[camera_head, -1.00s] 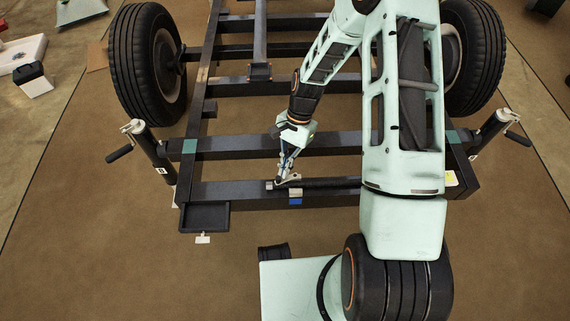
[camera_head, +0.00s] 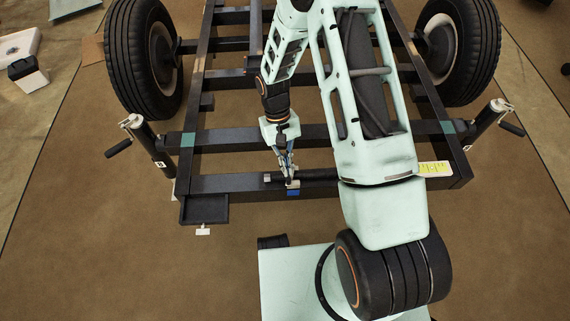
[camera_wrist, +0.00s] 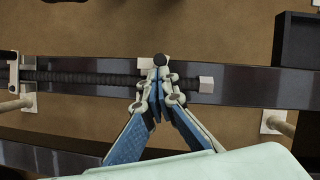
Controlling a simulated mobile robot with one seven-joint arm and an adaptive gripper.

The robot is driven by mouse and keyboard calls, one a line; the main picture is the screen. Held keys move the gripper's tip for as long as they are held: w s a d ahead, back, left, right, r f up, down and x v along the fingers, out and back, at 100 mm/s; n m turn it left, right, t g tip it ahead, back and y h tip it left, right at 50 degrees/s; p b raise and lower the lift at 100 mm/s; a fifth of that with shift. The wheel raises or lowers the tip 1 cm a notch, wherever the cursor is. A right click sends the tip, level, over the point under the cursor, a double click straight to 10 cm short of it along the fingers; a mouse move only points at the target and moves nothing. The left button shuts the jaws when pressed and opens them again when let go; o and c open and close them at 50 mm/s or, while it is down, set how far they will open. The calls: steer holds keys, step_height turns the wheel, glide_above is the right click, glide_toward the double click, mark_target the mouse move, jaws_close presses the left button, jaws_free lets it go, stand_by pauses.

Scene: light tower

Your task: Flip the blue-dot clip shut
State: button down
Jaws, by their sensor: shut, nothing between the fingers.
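A blue mark (camera_head: 293,192) shows on the front face of the frame's near crossbeam, directly below my gripper (camera_head: 290,181). In the wrist view my gripper (camera_wrist: 160,66) is shut and empty, its fingertips over a black ribbed rod (camera_wrist: 95,77) that lies along the beam. A small pale block (camera_wrist: 145,63), possibly part of the clip, shows beside the fingertips, and a dark round knob (camera_wrist: 160,59) sits at their tips. The fingers hide most of this spot, so I cannot tell whether the clip is open or shut, or whether they touch it.
The dark crossbeam (camera_wrist: 265,87) runs across the wrist view. A black tray (camera_head: 206,209) hangs at its left end in the head view. Crank jacks (camera_head: 145,138) (camera_head: 490,122) stand on both sides, with wheels (camera_head: 145,60) (camera_head: 458,50) behind. The brown floor in front is mostly clear.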

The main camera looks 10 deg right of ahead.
steer(key=shift+w, duration=0.1)
steer(key=shift+w+d, duration=0.4)
steer(key=shift+w, duration=0.2)
steer(key=shift+w, duration=0.15)
